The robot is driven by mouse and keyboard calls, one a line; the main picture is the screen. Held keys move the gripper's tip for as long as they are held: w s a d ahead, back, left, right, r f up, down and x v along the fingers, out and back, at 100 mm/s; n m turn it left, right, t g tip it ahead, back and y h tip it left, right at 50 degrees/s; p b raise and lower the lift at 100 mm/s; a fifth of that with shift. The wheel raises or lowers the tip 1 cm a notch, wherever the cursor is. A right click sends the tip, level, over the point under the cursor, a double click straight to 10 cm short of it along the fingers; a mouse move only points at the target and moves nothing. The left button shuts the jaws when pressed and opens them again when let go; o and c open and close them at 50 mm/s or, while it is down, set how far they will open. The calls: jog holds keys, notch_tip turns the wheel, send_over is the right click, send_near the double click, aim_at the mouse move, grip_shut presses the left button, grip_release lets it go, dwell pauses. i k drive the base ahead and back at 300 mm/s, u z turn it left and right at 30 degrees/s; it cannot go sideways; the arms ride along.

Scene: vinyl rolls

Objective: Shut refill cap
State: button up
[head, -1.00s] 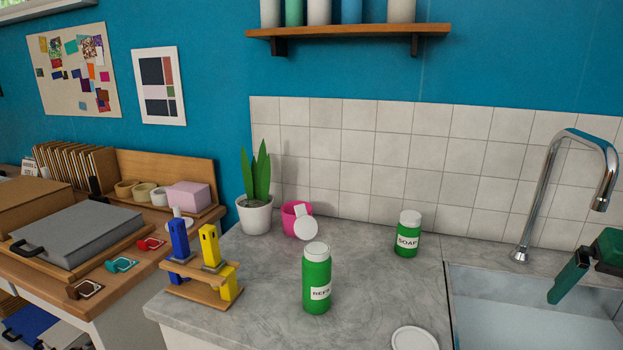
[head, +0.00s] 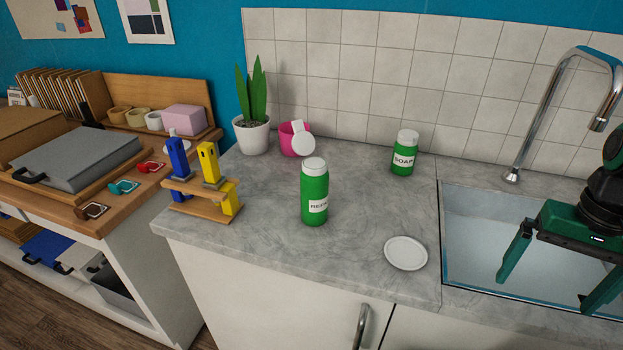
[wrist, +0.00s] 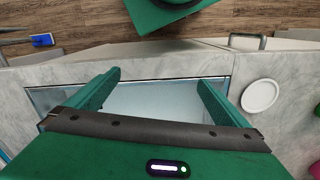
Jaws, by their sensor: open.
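A green refill bottle (head: 315,200) with a white top (head: 314,166) stands upright on the grey counter, left of the sink. A white round disc (head: 303,143) shows just behind its top, in front of a pink cup (head: 286,139). I cannot tell whether the disc is joined to the bottle or to the cup. My gripper (head: 543,292) is open and empty over the sink, well right of the bottle. In the wrist view my gripper (wrist: 158,78) has its fingers spread above the basin, with nothing between them.
A green soap bottle (head: 403,160) stands behind and right of the refill bottle. A white dish (head: 406,253) lies near the counter's front edge. A wooden stand (head: 200,196) with blue and yellow items and a potted plant (head: 251,136) are to the left. The tap (head: 548,115) rises behind the sink.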

aim_at(302, 143)
jog(key=z, duration=1.45)
jog(key=k, duration=0.95)
jog(key=u, duration=1.5)
jog(key=i, duration=1)
